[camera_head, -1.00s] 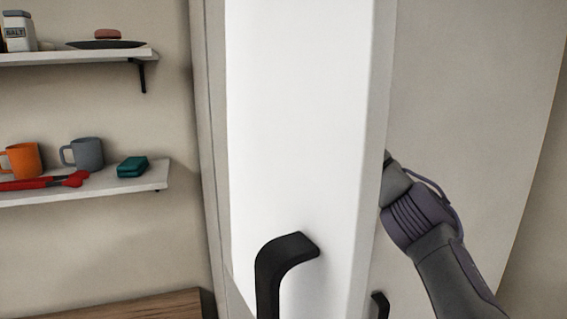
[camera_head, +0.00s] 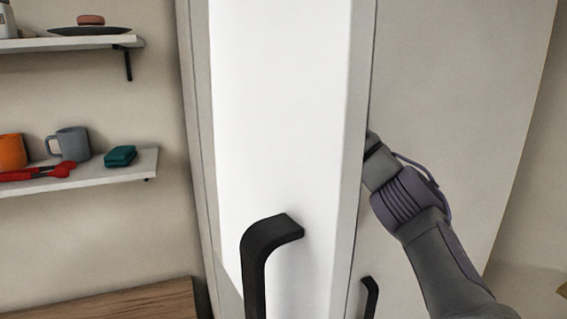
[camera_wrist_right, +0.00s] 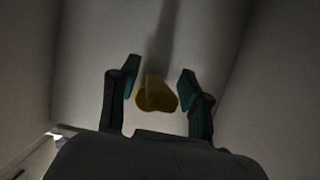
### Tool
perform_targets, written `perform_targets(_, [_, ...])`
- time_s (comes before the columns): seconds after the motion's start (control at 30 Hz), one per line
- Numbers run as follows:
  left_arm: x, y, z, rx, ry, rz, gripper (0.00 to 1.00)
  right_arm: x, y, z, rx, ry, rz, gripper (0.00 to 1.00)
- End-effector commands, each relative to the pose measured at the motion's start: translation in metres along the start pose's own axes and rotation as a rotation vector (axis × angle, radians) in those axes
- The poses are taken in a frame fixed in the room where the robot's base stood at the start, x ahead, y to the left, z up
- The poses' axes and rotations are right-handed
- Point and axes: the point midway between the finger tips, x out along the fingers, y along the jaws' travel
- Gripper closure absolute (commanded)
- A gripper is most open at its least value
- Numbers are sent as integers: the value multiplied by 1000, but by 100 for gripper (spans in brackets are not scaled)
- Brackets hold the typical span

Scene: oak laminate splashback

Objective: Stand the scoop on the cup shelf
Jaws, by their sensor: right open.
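The scoop, a yellow piece (camera_wrist_right: 157,95) in the right wrist view, lies between the fingers of my right gripper (camera_wrist_right: 158,88). The gripper is open around it, with a gap visible on both sides. In the head view my right arm reaches behind the white door, so its fingers and the scoop are hidden there. The cup shelf (camera_head: 110,175) is the lower white wall shelf at left. It bears an orange mug (camera_head: 11,152), a grey mug (camera_head: 70,144), a red utensil (camera_head: 40,172) and a teal block (camera_head: 120,156). My left gripper is out of view.
The tall white door (camera_head: 280,130) with a black handle (camera_head: 262,250) fills the middle, between the shelves and my right arm. An upper shelf (camera_head: 70,42) holds a dark plate (camera_head: 92,31). A wooden surface (camera_head: 140,303) is at lower left. Pale walls close around the right gripper.

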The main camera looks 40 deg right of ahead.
Motion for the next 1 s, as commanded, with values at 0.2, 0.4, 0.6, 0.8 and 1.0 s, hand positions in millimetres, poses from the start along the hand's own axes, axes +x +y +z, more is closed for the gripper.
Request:
perform_targets(0.2, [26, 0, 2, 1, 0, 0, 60, -25, 0, -4, 0, -6, 0, 53])
perform_targets(0.4, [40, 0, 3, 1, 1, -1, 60, -42, -2, -42, -2, -10, -3, 53])
perform_targets(0.6, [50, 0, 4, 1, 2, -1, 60, -57, -2, -81, -1, -7, -2, 53])
perform_targets(0.8, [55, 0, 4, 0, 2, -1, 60, -68, -1, -105, -1, -4, -1, 53])
perform_targets(1.0, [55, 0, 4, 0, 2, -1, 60, -70, 0, -112, 0, 0, -1, 53])
